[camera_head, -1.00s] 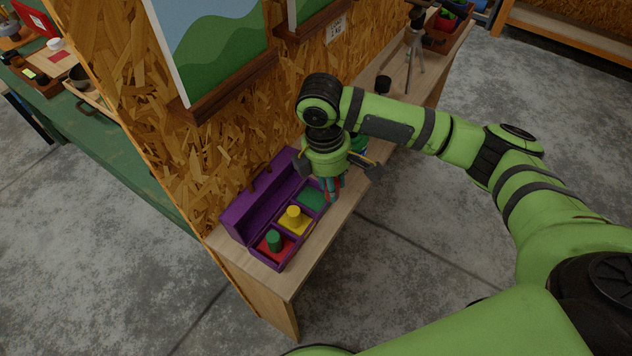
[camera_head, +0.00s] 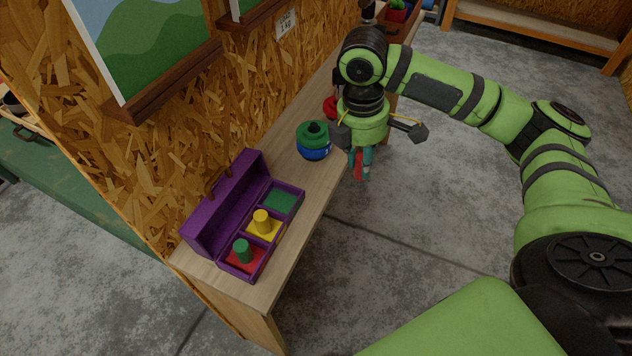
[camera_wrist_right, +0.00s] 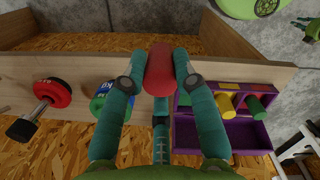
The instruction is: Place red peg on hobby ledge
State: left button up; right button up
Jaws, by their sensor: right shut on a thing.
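My right gripper (camera_head: 361,166) is shut on the red peg (camera_wrist_right: 159,70), which shows between its fingertips in the right wrist view. In the head view only a little of the peg (camera_head: 357,160) shows between the fingers. The gripper hangs near the front edge of the wooden ledge (camera_head: 300,178), to the right of the purple box (camera_head: 207,211). I cannot tell its exact height. The box holds a green peg (camera_head: 242,252) on a red square and a yellow peg (camera_head: 262,222) on a yellow square. Its green square (camera_head: 280,201) is bare.
A green and blue round weight (camera_head: 313,140) stands on the ledge between the box and my right gripper. A red weight (camera_head: 330,106) is partly hidden behind my arm. A chipboard wall (camera_head: 180,130) runs along the ledge's back. Bare ledge shows between box and blue weight.

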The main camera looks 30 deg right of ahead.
jog(key=w+a+f, duration=0.2)
jog(key=w+a+f+p, duration=0.1)
jog(key=w+a, duration=0.1)
jog(key=w, duration=0.1)
jog(key=w+a+f, duration=0.1)
jog(key=w+f, duration=0.1)
jog(key=w, duration=0.1)
jog(key=shift+w+a+f+p, duration=0.1)
jog(key=shift+a+f+p, duration=0.2)
jog(key=shift+a+f, duration=0.1)
notch_tip(320, 180, down, 4)
jog(key=shift+r+p, duration=0.25)
jog(key=shift+p, duration=0.25)
jog(key=shift+f, duration=0.35)
jog(key=shift+f, duration=0.1)
jog(key=o, duration=0.9)
jog(key=shift+o, duration=0.2)
notch_tip(320, 180, up, 12)
jog(key=a+b, duration=0.1)
jog(key=b, duration=0.1)
jog(key=shift+w+a, duration=0.15)
jog(key=shift+w, duration=0.15)
